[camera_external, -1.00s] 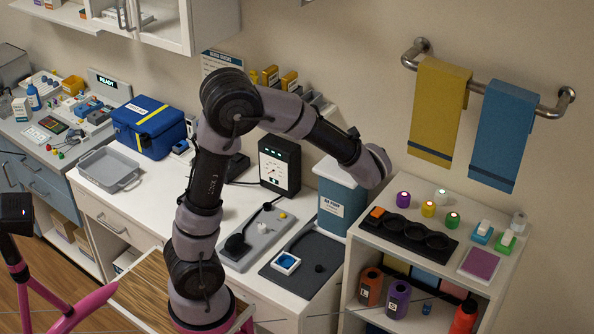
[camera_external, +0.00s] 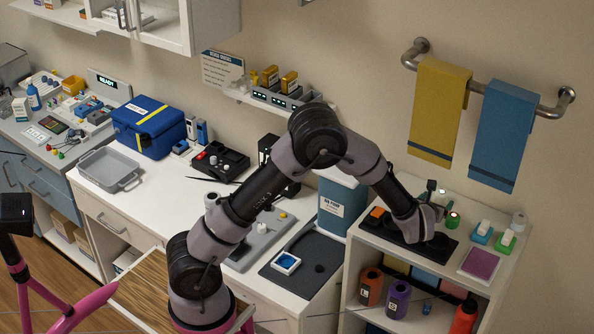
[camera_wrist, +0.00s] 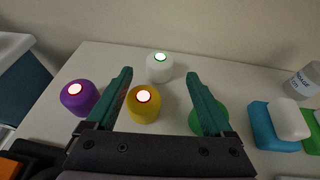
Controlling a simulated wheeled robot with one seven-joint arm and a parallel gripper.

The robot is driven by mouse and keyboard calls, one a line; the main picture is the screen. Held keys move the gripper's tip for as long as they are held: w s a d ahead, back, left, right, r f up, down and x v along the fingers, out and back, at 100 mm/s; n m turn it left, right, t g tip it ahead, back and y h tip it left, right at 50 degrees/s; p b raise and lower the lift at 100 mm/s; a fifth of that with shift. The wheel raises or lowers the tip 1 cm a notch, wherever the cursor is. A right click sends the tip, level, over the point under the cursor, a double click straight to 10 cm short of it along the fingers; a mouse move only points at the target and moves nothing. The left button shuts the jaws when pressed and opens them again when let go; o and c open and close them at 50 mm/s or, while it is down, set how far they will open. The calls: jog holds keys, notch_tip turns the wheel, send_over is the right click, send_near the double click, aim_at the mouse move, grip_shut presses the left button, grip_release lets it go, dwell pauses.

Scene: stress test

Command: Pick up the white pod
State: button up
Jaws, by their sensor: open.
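The white pod (camera_wrist: 159,72) has a glowing ring-lit top and stands upright on the white shelf top (camera_wrist: 95,58) near the wall. In the wrist view it is just past my fingertips, roughly centred between them. My gripper (camera_wrist: 158,78) is open, with dark green fingers apart and nothing held. The yellow pod (camera_wrist: 144,110) lies nearer, between the fingers and close to the left one. In the external view my gripper (camera_external: 436,200) is low over the shelf unit, and the white pod is mostly hidden behind it.
The purple pod (camera_wrist: 78,100) stands left of the fingers. The green pod (camera_wrist: 207,121) is partly behind the right finger. Blue and green items with white tops (camera_external: 482,232) and a small bottle (camera_wrist: 303,82) are to the right. A black holder (camera_external: 456,248) lies in front; towels hang above.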

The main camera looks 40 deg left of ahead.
aim_at(440, 197)
jog(key=x, duration=0.4)
jog(key=shift+w, duration=0.35)
jog(key=shift+c, duration=0.3)
grip_shut()
